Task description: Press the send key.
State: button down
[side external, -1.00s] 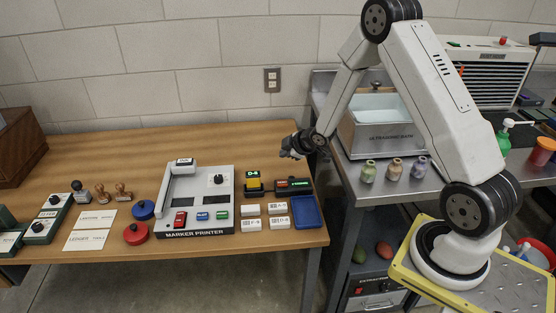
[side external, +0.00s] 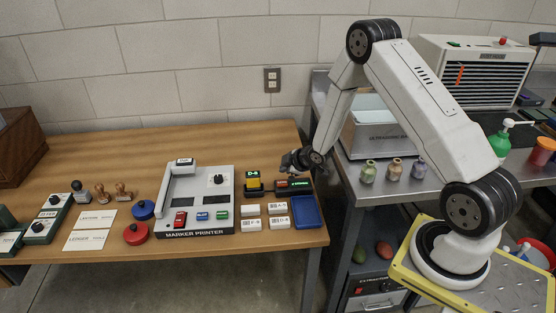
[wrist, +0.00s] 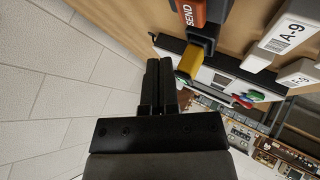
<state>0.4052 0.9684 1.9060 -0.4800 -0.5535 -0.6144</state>
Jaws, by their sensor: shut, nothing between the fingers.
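The key does not look pressed or touched.
A yellow block in a dark holder (side external: 253,181) stands just left of the unit. White labelled boxes (side external: 278,223) and a blue tray (side external: 307,212) lie in front. The marker printer (side external: 195,232) is further left. A metal bench (side external: 395,185) stands to the right.

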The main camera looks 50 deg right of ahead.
aim_at(280, 180)
jog(key=shift+f, duration=1.4)
jog(key=shift+f, duration=0.9)
dwell(2.1)
jog(key=shift+r, duration=0.1)
dwell(0.3)
jog(key=shift+r, duration=0.8)
jog(key=shift+r, duration=2.5)
